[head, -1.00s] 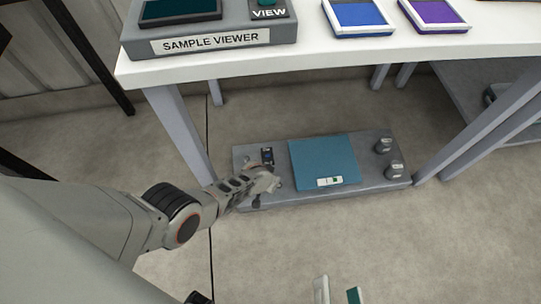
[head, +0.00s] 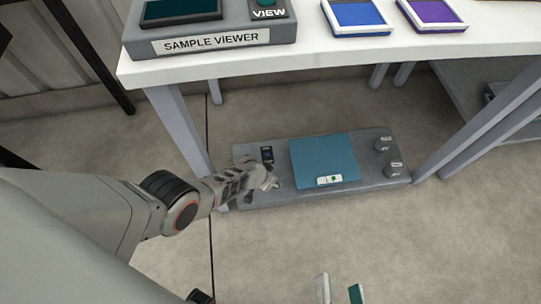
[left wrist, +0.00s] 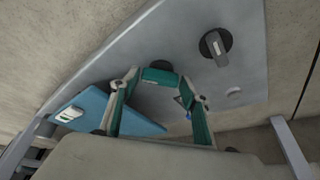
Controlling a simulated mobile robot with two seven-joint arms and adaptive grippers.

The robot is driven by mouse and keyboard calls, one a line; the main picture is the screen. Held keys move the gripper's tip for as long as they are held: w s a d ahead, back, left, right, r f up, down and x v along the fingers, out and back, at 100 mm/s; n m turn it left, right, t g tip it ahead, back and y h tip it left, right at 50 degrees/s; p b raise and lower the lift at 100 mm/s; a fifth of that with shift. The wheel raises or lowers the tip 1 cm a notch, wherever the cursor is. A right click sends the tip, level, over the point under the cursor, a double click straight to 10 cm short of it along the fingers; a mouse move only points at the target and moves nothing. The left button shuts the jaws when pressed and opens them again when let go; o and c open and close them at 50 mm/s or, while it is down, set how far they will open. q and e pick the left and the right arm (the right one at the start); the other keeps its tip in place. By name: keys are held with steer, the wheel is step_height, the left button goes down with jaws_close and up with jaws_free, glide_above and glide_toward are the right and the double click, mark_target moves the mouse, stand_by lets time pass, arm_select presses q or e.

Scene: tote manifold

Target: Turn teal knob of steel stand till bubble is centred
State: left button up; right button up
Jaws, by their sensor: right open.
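The grey steel stand (head: 375,187) lies on the floor with a blue plate (head: 325,155) on top. A white vial with a green window (head: 329,180) sits at the plate's front edge; its bubble is too small to judge. My left gripper (head: 270,178) is over the stand's left part. In the left wrist view, its fingers (left wrist: 160,85) stand apart on either side of the teal knob (left wrist: 157,76), close to its ends; I cannot tell if they press on it. The knob is hidden in the head view. My right gripper (head: 339,290) is open and empty at the bottom edge.
A black dial with a grey handle (left wrist: 215,46) is beside the teal knob. Two small grey pieces (head: 383,144) stand on the stand's right end. The white table (head: 330,50) with the sample viewer (head: 210,38) overhangs behind; its legs (head: 180,130) flank the stand.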

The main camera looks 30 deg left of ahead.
arm_select(q)
steer(key=shift+r, duration=0.1)
stand_by(0.4)
steer(key=shift+r, duration=0.15)
